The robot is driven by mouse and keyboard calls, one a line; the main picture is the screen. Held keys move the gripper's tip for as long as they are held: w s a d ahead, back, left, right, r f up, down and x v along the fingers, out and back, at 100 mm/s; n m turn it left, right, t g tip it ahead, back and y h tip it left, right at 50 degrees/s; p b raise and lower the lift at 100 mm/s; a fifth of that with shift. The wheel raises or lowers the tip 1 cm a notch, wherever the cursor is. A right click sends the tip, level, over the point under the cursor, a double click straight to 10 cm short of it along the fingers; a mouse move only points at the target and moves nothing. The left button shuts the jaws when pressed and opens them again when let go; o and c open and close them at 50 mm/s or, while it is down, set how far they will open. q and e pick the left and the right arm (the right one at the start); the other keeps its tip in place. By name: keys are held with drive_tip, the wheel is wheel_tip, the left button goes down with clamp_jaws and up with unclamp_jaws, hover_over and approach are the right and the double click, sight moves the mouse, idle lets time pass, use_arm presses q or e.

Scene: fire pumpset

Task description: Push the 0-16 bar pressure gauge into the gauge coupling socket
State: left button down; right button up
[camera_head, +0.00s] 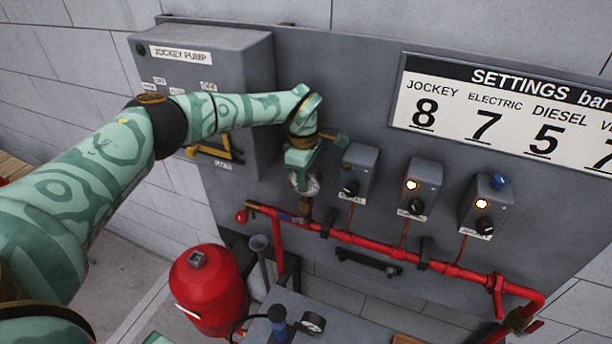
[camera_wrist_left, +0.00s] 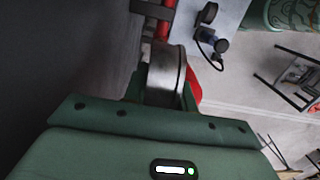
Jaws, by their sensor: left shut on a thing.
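My left gripper (camera_head: 301,166) is shut on the round pressure gauge (camera_head: 305,182), which has a pale dial facing out from the panel. The gripper's jaws hold the gauge from above. Just below the gauge is a brass fitting (camera_head: 305,208) at the left part of the red pipe, which looks like the coupling socket. I cannot tell whether the gauge stem touches it. In the left wrist view the gauge (camera_wrist_left: 166,76) shows as a metal rim between the jaws, its dial not visible. The right gripper is not in view.
The jockey pump box (camera_head: 215,90) stands left of the gripper. Switch boxes (camera_head: 361,170) with knobs and lamps sit to its right. A red pipe (camera_head: 380,247) runs along the panel. A red vessel (camera_head: 209,290) and a grey bench with another gauge (camera_head: 313,322) are below.

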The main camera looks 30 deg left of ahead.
use_arm(q)
drive_tip(key=shift+f+b, duration=0.45)
drive_tip(key=shift+f, duration=0.45)
drive_tip(key=c, duration=1.1)
unclamp_jaws()
drive_tip(key=shift+o, duration=0.2)
drive_tip(key=shift+r, duration=0.1)
wheel_tip(320, 180, up, 16)
drive_tip(key=b, duration=0.2)
drive_tip(key=shift+a+b, duration=0.35)
drive_tip(key=shift+a, duration=0.05)
